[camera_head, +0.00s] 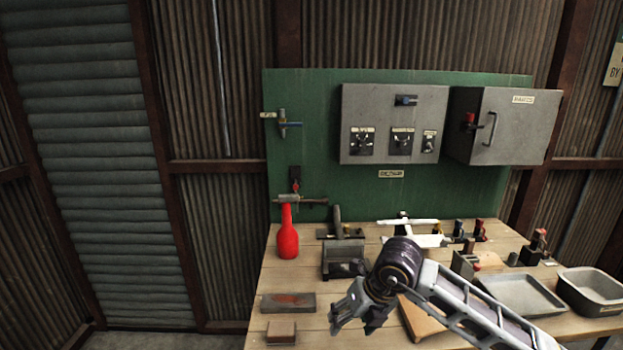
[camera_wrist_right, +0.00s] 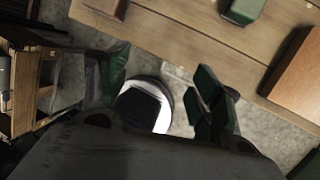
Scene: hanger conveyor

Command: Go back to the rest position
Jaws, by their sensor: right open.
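My right arm comes in from the lower right in the head view. Its gripper (camera_head: 352,322) hangs above the front part of the wooden workbench (camera_head: 372,263), near a small brown block and a flat dark stone. In the right wrist view the fingers of this gripper (camera_wrist_right: 160,92) stand apart with nothing between them. Floor and a round dark and white object show beyond them, and the bench edge lies above. My left gripper is not in view.
On the bench stand a red bottle (camera_head: 287,238), a flat stone (camera_head: 288,303), a small brown block (camera_head: 281,331), a grey tray (camera_head: 520,294) and a grey tub (camera_head: 592,288). A green board (camera_head: 310,120) with grey boxes rises behind. Floor left of the bench is clear.

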